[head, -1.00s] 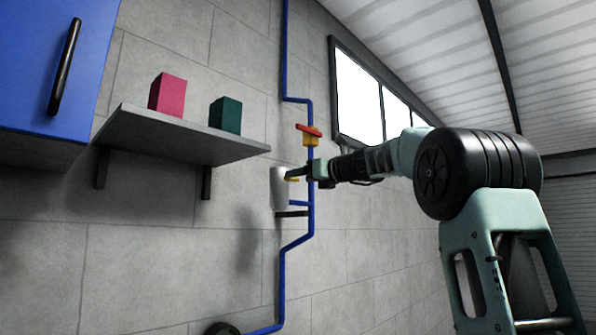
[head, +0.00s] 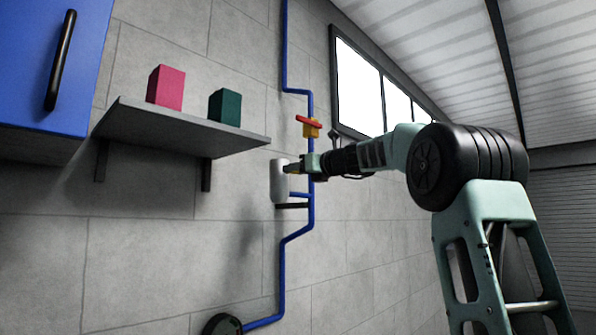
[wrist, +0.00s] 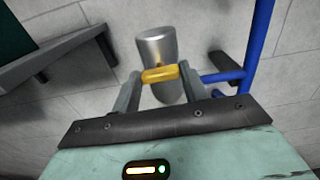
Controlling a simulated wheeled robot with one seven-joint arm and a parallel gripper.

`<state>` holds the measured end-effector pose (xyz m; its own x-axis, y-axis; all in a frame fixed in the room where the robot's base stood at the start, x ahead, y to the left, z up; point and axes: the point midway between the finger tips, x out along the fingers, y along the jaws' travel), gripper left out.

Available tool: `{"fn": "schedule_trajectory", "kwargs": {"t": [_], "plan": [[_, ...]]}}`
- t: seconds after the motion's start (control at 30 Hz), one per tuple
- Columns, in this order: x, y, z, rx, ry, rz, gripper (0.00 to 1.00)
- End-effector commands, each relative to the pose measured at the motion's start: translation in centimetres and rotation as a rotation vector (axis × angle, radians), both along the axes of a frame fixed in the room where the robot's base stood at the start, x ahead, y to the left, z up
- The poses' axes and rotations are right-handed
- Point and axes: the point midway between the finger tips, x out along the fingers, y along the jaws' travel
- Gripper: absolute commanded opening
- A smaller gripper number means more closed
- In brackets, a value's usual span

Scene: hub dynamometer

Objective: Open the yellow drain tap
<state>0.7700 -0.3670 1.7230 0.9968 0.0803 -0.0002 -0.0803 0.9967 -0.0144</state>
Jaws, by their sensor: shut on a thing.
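The yellow drain tap (wrist: 159,74) is a short yellow bar in front of a pale grey metal cylinder (wrist: 157,46) in the wrist view. My gripper (wrist: 159,75) has one finger at each end of the bar and is shut on it. In the head view, my gripper (head: 291,168) reaches in from the right to the upper part of the cylinder (head: 278,185). The fingers mostly hide the tap there.
A blue pipe (head: 311,205) runs up the wall beside the cylinder. A red-handled valve (head: 309,122) sits on it just above my gripper. A grey shelf (head: 180,130) with a pink block (head: 165,88) and a green block (head: 224,107) juts out at left.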

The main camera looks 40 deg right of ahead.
Motion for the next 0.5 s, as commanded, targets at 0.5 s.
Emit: {"fn": "schedule_trajectory", "kwargs": {"t": [0.5], "plan": [[-0.02, 0.13, -0.27, -0.331, -0.029, 0.000, 0.21]]}}
